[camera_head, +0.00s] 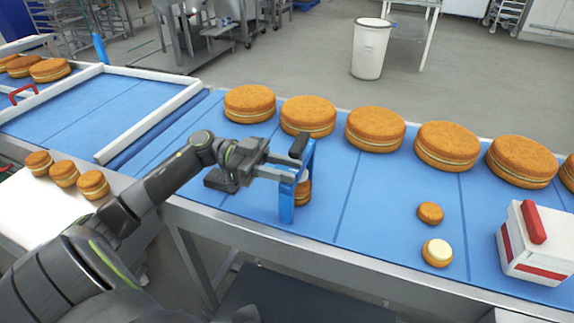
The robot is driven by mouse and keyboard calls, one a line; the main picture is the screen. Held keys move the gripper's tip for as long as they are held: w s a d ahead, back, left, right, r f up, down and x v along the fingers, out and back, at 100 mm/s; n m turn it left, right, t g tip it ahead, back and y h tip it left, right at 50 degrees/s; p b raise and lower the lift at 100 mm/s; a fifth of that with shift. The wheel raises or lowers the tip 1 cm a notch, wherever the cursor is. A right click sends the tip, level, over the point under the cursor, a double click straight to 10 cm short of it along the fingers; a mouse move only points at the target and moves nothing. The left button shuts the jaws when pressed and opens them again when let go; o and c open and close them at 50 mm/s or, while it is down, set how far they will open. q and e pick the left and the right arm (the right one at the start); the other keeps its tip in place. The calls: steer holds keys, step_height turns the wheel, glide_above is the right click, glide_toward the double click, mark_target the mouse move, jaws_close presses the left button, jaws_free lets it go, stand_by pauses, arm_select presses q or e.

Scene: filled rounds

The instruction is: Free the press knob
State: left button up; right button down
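A blue press frame (287,204) stands on the blue belt, left of the middle of the view. A small round filled cake (304,193) sits under it, partly hidden by the frame. My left gripper (293,162) reaches in from the left at the top of the press, its fingers around or right beside the top. The press knob is not clearly seen; the fingers cover that area. I cannot tell whether they touch or grip it. My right gripper is not in view.
Several large filled rounds (375,129) line the belt's far edge. A small brown round (430,212) and a cream-topped round (437,253) lie right of the press. A white and red box (533,245) stands at the right. Several small cakes (64,173) sit at the left.

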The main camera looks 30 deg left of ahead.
arm_select(q)
steer(key=shift+d, duration=0.25)
jaws_close()
steer(key=shift+r+n+t+p, duration=0.15)
steer(key=shift+n+t+p, duration=0.15)
steer(key=shift+t+p, duration=0.3)
steer(key=n+t+y+p, duration=0.1)
steer(key=n+t+p, duration=0.1)
steer(key=t+p, duration=0.1)
steer(key=n+t+y+p, duration=0.2)
steer(key=p, duration=0.3)
steer(key=shift+r+t, duration=0.1)
steer(key=shift+t, duration=0.3)
steer(key=shift+f+n+t+y+p, duration=0.25)
steer(key=shift+n+t+y+p, duration=0.55)
steer(key=shift+p, duration=0.35)
jaws_free()
